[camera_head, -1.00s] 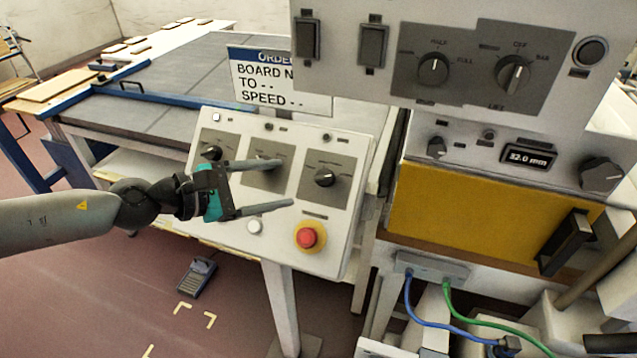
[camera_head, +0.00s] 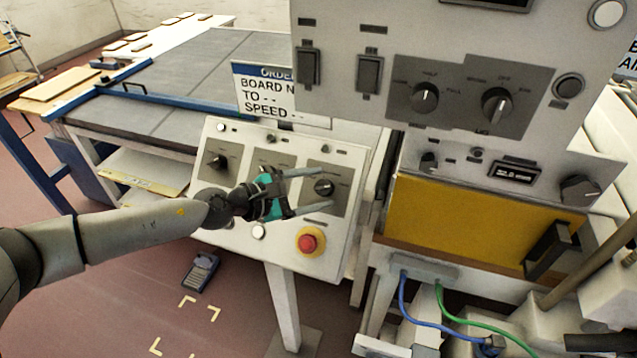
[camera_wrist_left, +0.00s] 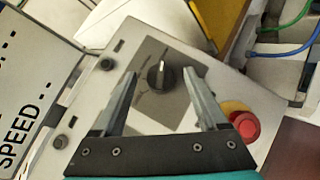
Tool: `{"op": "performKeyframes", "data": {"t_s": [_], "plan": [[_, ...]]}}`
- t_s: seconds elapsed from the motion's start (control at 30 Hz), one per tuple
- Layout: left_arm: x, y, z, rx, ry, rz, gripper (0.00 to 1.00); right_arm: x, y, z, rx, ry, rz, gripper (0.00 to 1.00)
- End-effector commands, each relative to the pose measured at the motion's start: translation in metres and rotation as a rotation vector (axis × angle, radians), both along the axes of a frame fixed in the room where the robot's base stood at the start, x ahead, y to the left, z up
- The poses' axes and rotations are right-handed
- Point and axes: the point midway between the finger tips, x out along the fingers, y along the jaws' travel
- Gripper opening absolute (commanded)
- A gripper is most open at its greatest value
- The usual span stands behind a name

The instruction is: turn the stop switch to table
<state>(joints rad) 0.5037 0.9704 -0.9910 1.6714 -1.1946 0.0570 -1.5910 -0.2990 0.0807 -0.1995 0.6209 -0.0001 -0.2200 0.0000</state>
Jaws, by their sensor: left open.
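The sloped white control panel (camera_head: 283,246) carries several black rotary knobs on grey plates. My left gripper (camera_head: 325,189) is open in front of its rightmost knob (camera_head: 323,187). In the left wrist view this knob (camera_wrist_left: 160,75) stands between and a little beyond the two open fingers (camera_wrist_left: 165,97). The fingers do not appear to touch it. The print around the knob is too small to read, so I cannot tell which knob is the stop switch. The leftmost knob (camera_head: 217,161) is clear of my arm. The middle knob is hidden behind my gripper. My right gripper is not in view.
A red button on a yellow base (camera_head: 309,241) sits below the rightmost knob; it also shows in the left wrist view (camera_wrist_left: 244,126). An order sign (camera_head: 270,93) stands behind the panel. A large machine cabinet (camera_head: 340,100) with more knobs rises at the right.

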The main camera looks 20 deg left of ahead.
Motion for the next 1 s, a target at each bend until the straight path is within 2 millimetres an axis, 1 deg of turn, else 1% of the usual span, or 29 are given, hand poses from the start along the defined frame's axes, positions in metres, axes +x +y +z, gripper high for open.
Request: {"op": "performKeyframes", "data": {"t_s": [0.13,0.43,1.0], "plan": [[0.0052,-0.0041,-0.0015,0.001,-0.001,0.000,0.75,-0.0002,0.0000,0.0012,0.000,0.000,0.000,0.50],[0.0057,-0.0045,-0.0022,0.001,-0.001,0.000,0.74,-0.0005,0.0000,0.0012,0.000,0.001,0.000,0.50],[0.0055,-0.0045,-0.0021,0.001,0.000,-0.001,0.10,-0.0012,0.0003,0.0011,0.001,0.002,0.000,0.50]]}}
